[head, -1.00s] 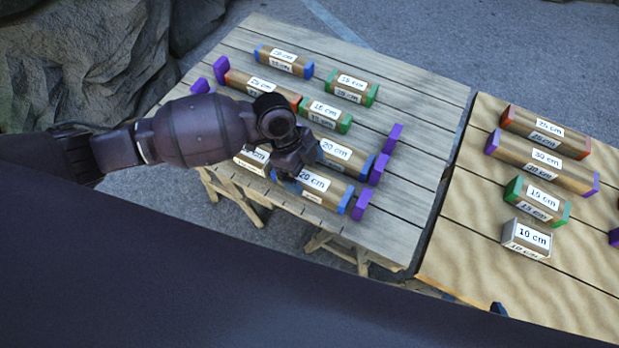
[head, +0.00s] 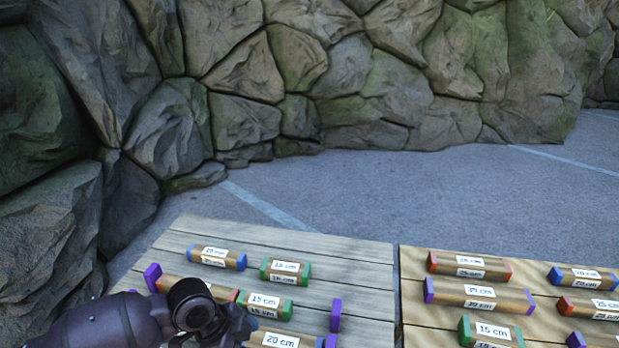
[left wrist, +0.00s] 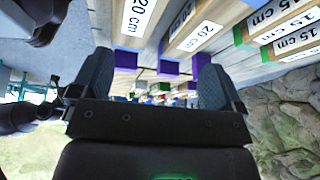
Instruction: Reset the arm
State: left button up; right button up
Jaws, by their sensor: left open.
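My left gripper (left wrist: 152,80) shows in the left wrist view with its two fingers spread apart and nothing between them. In the head view my left arm (head: 110,322) comes in at the bottom left, with its wrist over the left table (head: 360,275); its fingertips are not clear there. Labelled blocks lie near the gripper, among them a 20 cm block (head: 275,341) beside the wrist and a green-ended 15 cm block (head: 264,304) just behind it. My right gripper is not in view.
The right table (head: 412,300) holds several labelled blocks, including a purple-ended 30 cm block (head: 478,294). A narrow gap separates the tables. Paved ground (head: 350,190) lies open behind them. A rock wall (head: 300,80) stands at the back and left.

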pick_arm(q)
jog(key=w+d+r+n+t+h+p, duration=0.1)
jog(key=w+d+r+n+t+h, duration=0.2)
jog(key=w+r+n+t, duration=0.4)
jog(key=s+a+f+n+t+y+p, duration=0.1)
jog(key=s+a+f+n+y, duration=0.1)
jog(key=s+a, duration=0.3)
jog(key=s+a+f+n+t+y+p, duration=0.1)
jog(key=s+a+f+n+y, duration=0.2)
jog(key=s, duration=1.1)
jog(key=s+a+f+n+t+y+p, duration=0.1)
jog(key=s+a+f+n+y, duration=0.2)
jog(key=s+a+f+n, duration=0.2)
jog(key=s+a, duration=0.3)
jog(key=s, duration=0.1)
jog(key=shift+s+a+p, duration=0.3)
jog(key=shift+p, duration=0.1)
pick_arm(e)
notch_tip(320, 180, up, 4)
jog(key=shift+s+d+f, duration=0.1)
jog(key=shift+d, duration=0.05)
